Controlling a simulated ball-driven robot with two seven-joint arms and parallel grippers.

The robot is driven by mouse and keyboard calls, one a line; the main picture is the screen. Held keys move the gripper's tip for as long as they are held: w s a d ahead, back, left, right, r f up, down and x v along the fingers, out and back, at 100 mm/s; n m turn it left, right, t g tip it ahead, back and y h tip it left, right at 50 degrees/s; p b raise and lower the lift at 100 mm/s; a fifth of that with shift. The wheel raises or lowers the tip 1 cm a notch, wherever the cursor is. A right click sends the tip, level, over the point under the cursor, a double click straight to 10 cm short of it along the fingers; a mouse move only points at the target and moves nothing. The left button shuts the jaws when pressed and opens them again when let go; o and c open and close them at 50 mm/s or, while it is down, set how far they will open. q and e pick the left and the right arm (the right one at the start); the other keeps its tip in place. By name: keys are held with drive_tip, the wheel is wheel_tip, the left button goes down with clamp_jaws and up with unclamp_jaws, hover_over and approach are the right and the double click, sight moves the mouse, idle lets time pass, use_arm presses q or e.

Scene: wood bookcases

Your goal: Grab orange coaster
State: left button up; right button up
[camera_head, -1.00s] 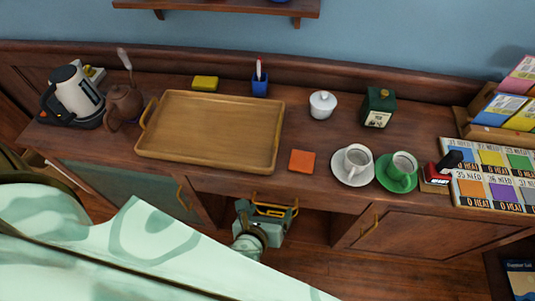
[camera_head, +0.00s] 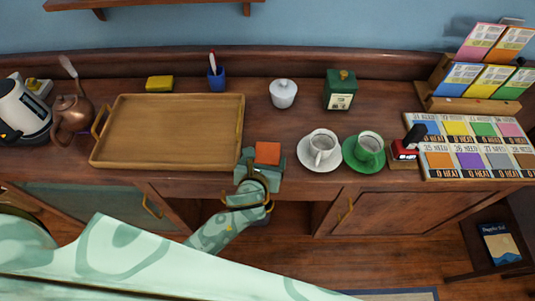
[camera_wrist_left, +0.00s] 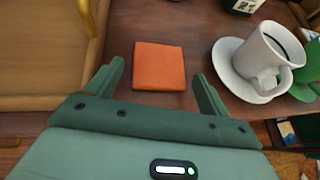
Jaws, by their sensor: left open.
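The orange coaster (camera_head: 267,153) lies flat near the front edge of the wooden counter, between the tray and the white cup. My left gripper (camera_head: 265,162) is at the counter's front edge with its fingers pointing toward the coaster. In the left wrist view the coaster (camera_wrist_left: 160,66) sits ahead of and between the two spread fingertips (camera_wrist_left: 158,72). The gripper is open and empty, with a gap on each side of the coaster. My right gripper is not in view.
A wooden tray (camera_head: 172,161) lies close on the left. A white cup (camera_head: 322,146) on a saucer and a green cup (camera_head: 369,145) on a saucer stand close on the right. A white lidded bowl (camera_head: 283,94) is behind. The counter directly behind the coaster is clear.

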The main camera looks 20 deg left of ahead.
sight(267, 154)
use_arm(q)
drive_tip(key=x, duration=0.2)
drive_tip(key=shift+w+f, duration=0.15)
drive_tip(key=shift+w, duration=0.1)
drive_tip(key=shift+s, duration=0.1)
drive_tip(key=c, duration=0.8)
drive_tip(key=shift+c, duration=0.2)
